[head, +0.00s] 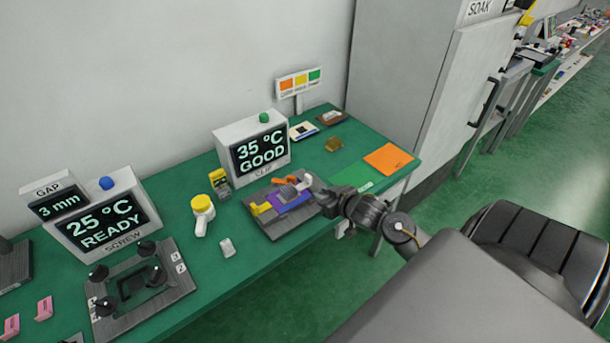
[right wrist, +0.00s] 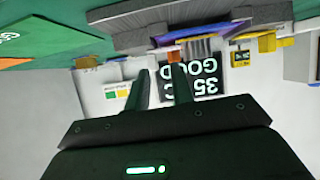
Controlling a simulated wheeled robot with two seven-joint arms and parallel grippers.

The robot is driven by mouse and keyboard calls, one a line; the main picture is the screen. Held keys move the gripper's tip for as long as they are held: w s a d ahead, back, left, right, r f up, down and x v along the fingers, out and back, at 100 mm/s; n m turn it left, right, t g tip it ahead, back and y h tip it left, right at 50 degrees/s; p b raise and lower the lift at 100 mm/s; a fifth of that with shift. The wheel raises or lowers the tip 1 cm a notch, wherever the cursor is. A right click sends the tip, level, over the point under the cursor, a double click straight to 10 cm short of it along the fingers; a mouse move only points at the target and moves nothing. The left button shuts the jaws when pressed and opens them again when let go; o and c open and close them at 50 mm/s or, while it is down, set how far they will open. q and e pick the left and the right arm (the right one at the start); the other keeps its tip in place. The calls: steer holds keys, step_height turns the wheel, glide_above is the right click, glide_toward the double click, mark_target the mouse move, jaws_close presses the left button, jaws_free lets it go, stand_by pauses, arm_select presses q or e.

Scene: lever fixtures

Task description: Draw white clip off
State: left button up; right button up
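The clip fixture (head: 272,227) is a grey plate on the green table, in front of the display reading 35 °C GOOD. It carries a purple part (head: 292,200), a yellow clip (head: 261,209) and an orange clip (head: 283,181). A small white piece (head: 308,180), seemingly the white clip, is at its far right end, close to my right gripper (head: 326,201). The purple part (right wrist: 188,31) and yellow clip (right wrist: 266,42) show beyond, upside down. My left gripper is out of view.
The screw fixture (head: 143,290) is further left. A grey cabinet (head: 420,90) stands beyond the table.

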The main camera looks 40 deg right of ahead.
mark_target(309, 177)
steer(key=shift+w+d+r+t, duration=0.5)
steer(key=shift+w+d+r, duration=0.5)
steer(key=shift+d+r, duration=0.1)
steer(key=x, duration=0.5)
steer(key=p+x, duration=0.1)
steer(key=x, duration=0.5)
steer(key=shift+s+a+f, duration=0.1)
steer(key=shift+a, duration=0.05)
jaws_close()
